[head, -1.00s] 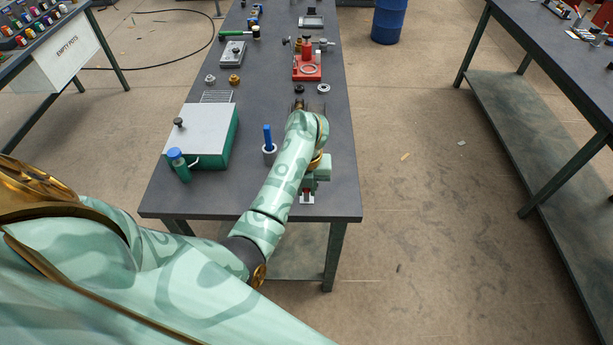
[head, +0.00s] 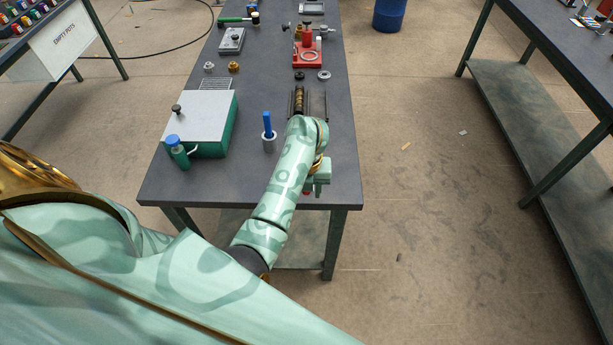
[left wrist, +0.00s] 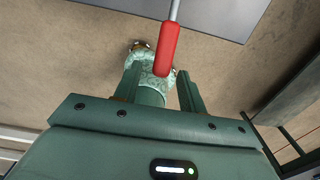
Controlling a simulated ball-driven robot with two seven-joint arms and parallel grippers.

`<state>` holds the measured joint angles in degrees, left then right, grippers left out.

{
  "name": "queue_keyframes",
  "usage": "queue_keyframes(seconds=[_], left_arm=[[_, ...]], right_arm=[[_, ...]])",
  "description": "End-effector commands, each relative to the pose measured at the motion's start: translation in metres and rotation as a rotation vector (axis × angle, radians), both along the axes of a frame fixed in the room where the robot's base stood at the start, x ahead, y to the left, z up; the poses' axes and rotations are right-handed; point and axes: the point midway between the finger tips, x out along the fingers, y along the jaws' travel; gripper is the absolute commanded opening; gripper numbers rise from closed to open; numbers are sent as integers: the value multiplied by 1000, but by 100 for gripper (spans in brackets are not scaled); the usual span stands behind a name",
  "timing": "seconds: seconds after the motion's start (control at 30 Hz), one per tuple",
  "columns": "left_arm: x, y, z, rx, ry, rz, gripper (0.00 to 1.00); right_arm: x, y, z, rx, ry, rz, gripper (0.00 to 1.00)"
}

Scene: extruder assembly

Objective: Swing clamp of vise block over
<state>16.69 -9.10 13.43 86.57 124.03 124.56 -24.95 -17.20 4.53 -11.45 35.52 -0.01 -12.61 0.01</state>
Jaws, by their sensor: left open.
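My left gripper (head: 309,190) hangs near the front edge of the table, with its arm reaching in from the left. In the left wrist view its two fingers (left wrist: 162,88) stand apart, with nothing seen between them but the background and a part of my own body. A red handle (left wrist: 168,48) on a silver rod shows just past the fingertips; I cannot tell whether it touches them. In the head view only a bit of red (head: 306,193) shows beside the gripper. A brass cylinder (head: 299,101) lies between dark bars behind my wrist. The vise block is mostly hidden by my arm.
A blue-handled tool stands in a grey cup (head: 268,144) left of my forearm. A green box with a pale lid (head: 200,118) and a green bottle (head: 178,153) are farther left. A red fixture (head: 308,58) stands farther back. Free floor lies right of the table.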

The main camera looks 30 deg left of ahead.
Motion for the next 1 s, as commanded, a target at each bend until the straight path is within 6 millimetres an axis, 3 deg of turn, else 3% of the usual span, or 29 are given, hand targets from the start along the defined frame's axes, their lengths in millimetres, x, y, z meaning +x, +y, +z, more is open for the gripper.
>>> queue_keyframes(seconds=[0.5, 0.87, 1.0], left_arm=[[1, 0, 65, 0, -2, 0, 41], [1, -1, 67, -2, -1, -1, 41], [3, -5, 78, -3, -2, -1, 41]], right_arm=[[4, 0, 62, 0, -9, 0, 54], [4, 0, 64, 0, -9, 0, 54], [4, -1, 72, -1, -10, 1, 54]])
